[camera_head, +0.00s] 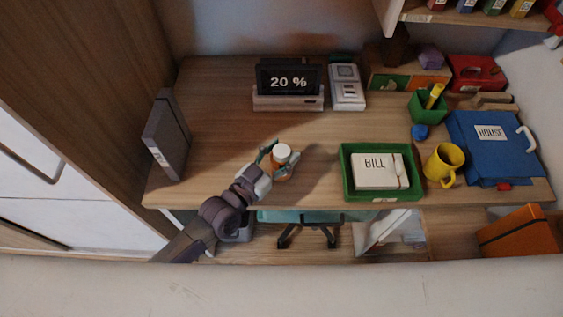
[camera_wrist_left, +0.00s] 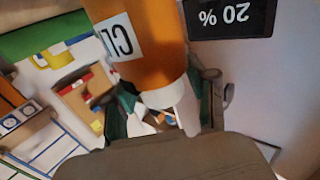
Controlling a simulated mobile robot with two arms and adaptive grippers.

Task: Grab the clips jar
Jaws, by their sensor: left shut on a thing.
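The clips jar (camera_head: 282,172) is orange with a white lid and stands near the front middle of the desk in the head view. My left gripper (camera_head: 272,158) is shut around it, with a finger showing at its left side. In the left wrist view the jar (camera_wrist_left: 150,45) fills the top middle, and part of its label reads "CLI". The left gripper's fingers (camera_wrist_left: 165,105) lie on both sides of the jar there. I cannot tell whether the jar touches the desk. My right gripper is not in view.
A "20 %" display (camera_head: 289,82) stands behind, with a white device (camera_head: 347,88) beside it. A green tray (camera_head: 382,197), a yellow mug (camera_head: 443,164) and a blue folder (camera_head: 490,160) are to the right. A grey binder (camera_head: 166,136) stands at left. The desk's left middle is clear.

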